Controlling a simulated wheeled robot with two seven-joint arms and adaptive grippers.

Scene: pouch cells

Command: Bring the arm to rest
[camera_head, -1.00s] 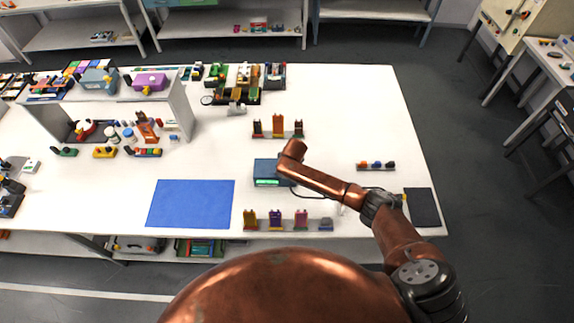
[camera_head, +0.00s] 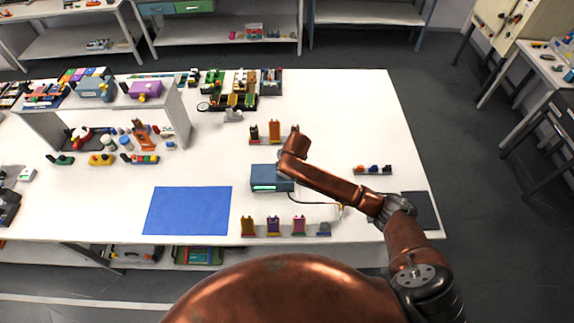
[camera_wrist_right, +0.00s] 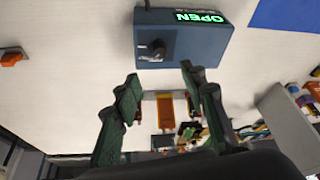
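My right arm (camera_head: 335,185) reaches over the table from the lower right in the head view. Its wrist end is above and just behind the blue device box (camera_head: 268,179); the fingers are hidden there. In the right wrist view my right gripper (camera_wrist_right: 159,75) has its two green fingers spread wide with nothing between the tips. The blue box (camera_wrist_right: 170,45), with a black knob and a green "OPEN" display, is beyond the tips. An orange pouch cell (camera_wrist_right: 166,110) in a rack shows between the fingers, further off. My left gripper is in neither view.
A front row of coloured pouch cells (camera_head: 273,226) stands near the table edge. A blue mat (camera_head: 188,211) lies left of it. A back rack (camera_head: 274,133) is partly covered by my arm. A small rack (camera_head: 373,169) stands to the right. Shelves and clutter fill the left.

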